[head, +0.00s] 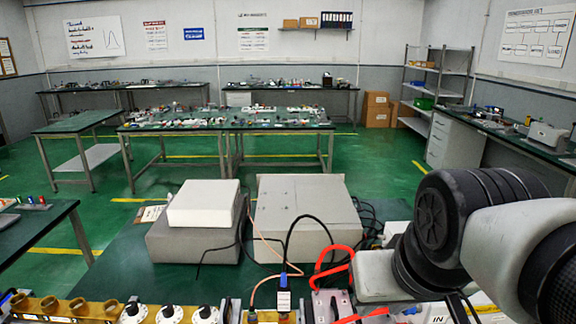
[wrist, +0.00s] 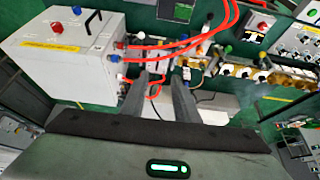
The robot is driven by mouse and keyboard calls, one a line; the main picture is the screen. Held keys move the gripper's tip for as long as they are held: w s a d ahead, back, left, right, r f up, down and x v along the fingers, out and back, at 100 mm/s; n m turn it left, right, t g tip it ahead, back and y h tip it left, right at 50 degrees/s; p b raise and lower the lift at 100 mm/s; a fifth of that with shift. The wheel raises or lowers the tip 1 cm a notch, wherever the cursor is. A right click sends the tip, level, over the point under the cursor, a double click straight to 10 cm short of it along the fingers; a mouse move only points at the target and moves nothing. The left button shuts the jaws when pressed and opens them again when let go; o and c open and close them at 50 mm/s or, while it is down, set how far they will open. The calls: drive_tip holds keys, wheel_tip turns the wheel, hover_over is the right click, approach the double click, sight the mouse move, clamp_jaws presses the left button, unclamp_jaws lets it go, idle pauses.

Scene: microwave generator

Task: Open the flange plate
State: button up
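In the wrist view my gripper (wrist: 160,82) reaches forward with its two dark fingers apart, so it is open. Nothing is clearly held, though a red cable (wrist: 154,90) passes behind or between the fingers. A row of brass waveguide parts (wrist: 265,75) with white dials lies to the right of the fingertips. The row also shows along the bottom edge of the head view (head: 60,312). I cannot single out the flange plate for certain in either view. In the head view my arm comes in from the right, and my fingers cannot be made out clearly there.
A grey instrument box (wrist: 80,50) with red cables stands left of the fingers. In the head view a grey box (head: 305,215) and a white box (head: 203,203) on another box stand on the green bench (head: 120,285). Loose cables cross between them.

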drive_tip(key=w+a+f+g+b, duration=0.1)
drive_tip(key=w+f+g+b, duration=0.25)
drive_tip(key=w+b, duration=0.75)
drive_tip(key=g+h+b, duration=0.2)
approach(335, 306)
drive_tip(key=f+b, duration=0.1)
drive_tip(key=f, duration=0.1)
drive_tip(key=f+b, duration=0.1)
drive_tip(key=f, duration=0.1)
drive_tip(key=d+f+b, duration=0.1)
drive_tip(key=f, duration=0.2)
drive_tip(key=shift+s+d+f, duration=0.1)
clamp_jaws()
